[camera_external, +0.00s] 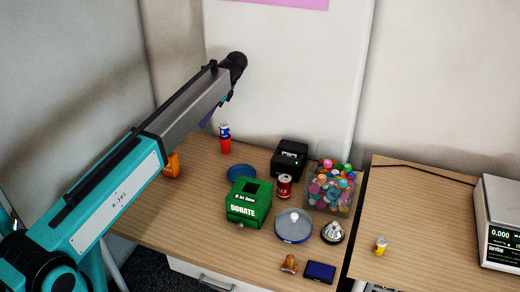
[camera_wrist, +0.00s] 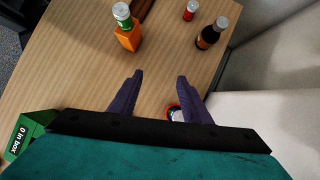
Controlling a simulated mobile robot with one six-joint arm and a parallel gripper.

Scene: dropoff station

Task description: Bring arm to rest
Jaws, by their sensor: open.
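My gripper shows in the wrist view (camera_wrist: 158,78) with its two purple fingers spread apart and nothing between them. It hangs above the wooden table (camera_wrist: 75,75), with bare wood below the fingertips. In the external view my arm reaches up from the lower left, extended over the back left of the table. One purple finger (camera_external: 207,119) shows below the wrist there, and the rest of the gripper is largely hidden behind the arm.
A green donate box (camera_external: 247,203), red can (camera_external: 284,186), candy container (camera_external: 330,190), bell (camera_external: 332,231) and blue-lidded dish (camera_external: 293,226) crowd the table. A red-and-blue item (camera_external: 225,141) stands near the wall. An orange bottle (camera_wrist: 128,36) and dark bottle (camera_wrist: 208,38) stand beyond the fingers. A scale (camera_external: 500,220) is far right.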

